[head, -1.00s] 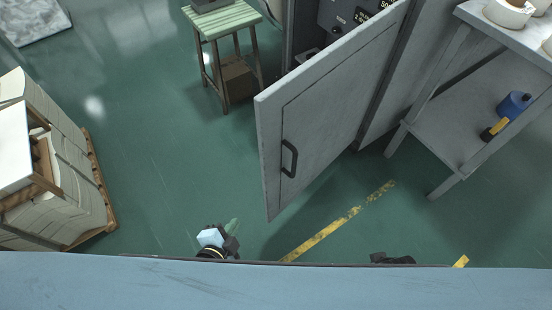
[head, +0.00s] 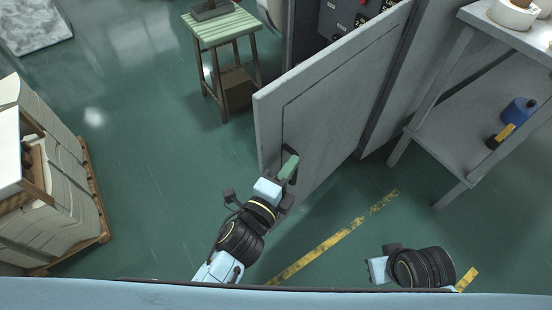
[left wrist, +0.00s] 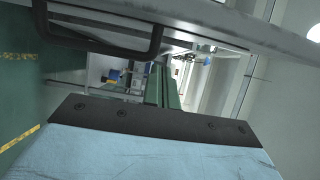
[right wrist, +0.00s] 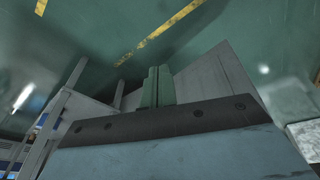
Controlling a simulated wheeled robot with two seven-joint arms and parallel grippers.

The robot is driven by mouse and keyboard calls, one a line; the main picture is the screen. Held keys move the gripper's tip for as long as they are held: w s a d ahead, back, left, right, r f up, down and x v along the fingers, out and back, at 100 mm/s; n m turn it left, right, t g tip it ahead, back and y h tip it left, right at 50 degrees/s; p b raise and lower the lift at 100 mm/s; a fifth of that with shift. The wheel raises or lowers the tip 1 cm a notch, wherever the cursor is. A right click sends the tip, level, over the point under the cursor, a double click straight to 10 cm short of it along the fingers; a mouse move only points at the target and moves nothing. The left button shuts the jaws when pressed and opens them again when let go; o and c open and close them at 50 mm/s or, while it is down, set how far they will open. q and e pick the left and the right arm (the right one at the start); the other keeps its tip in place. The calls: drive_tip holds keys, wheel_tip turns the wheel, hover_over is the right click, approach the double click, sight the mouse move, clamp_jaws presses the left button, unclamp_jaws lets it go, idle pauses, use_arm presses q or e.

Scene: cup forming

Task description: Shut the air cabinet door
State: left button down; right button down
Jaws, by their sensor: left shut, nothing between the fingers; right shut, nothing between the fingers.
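The grey air cabinet door (head: 335,110) stands wide open, swung out from the cabinet (head: 398,85). Its dark handle is mostly hidden behind my left gripper (head: 289,168) in the head view. The handle (left wrist: 100,38) shows in the left wrist view above and left of my shut green fingers (left wrist: 162,88), with nothing between them. The left gripper is in front of the door's outer face; whether it touches cannot be told. My right gripper (right wrist: 157,88) is shut and empty, low at the front right. A grey panel, apparently the door (right wrist: 215,75), shows beyond it.
A grey shelf table (head: 450,125) with a blue container (head: 517,110) stands right of the cabinet. A green-topped stool (head: 222,25) stands left of the door. A loaded pallet (head: 60,190) is at the far left. The floor between pallet and door is clear.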

sight(275, 159)
use_arm(q)
drive_tip(key=shift+w+a, duration=0.6)
drive_tip(key=shift+a, duration=0.2)
drive_tip(key=shift+w+a, duration=0.6)
drive_tip(key=shift+a, duration=0.15)
